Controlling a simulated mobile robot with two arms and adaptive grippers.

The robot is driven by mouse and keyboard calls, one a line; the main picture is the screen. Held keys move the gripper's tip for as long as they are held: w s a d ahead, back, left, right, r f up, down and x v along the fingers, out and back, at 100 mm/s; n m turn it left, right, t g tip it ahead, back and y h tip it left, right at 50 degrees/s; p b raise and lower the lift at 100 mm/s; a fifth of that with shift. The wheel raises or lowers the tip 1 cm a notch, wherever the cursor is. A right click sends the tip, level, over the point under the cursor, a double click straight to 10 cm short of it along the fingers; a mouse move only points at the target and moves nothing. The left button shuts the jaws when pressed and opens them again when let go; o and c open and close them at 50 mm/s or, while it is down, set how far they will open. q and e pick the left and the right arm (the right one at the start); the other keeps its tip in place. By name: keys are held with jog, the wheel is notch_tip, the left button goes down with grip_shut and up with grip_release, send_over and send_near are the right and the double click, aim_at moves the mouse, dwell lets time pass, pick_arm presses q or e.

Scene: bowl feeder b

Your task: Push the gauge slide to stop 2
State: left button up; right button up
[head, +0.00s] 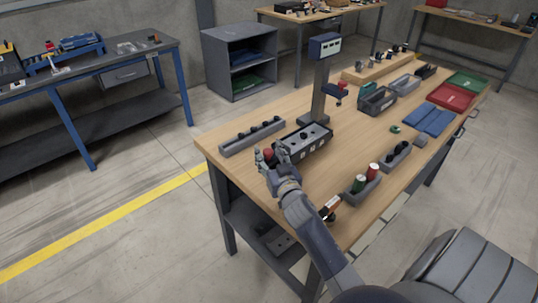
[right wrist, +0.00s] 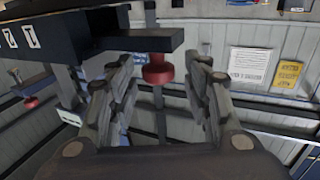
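The gauge is a long dark box (head: 316,142) with white number tags along its front, on the near left part of the workbench. A red knob (head: 268,153) sits at its left end; it looks like the handle of the slide. My right gripper (head: 271,151) is at that end, with its fingers spread around the knob. In the right wrist view the red knob (right wrist: 157,73) is on a dark bar (right wrist: 140,40), between the two open fingers and apparently touching neither. Number tags show on the dark box at left, partly cut off. My left gripper is not in view.
A grey strip with black knobs (head: 252,137) lies behind the gauge. A dark post with a display head (head: 324,46) stands just beyond it. A holder with red and green cylinders (head: 362,190) is at the near right. Bare bench lies between.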

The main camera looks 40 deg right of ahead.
jog(key=shift+s+a+f, duration=0.1)
jog(key=shift+s, duration=0.2)
jog(key=v, duration=1.1)
jog(key=shift+s, duration=0.15)
jog(key=shift+o, duration=0.2)
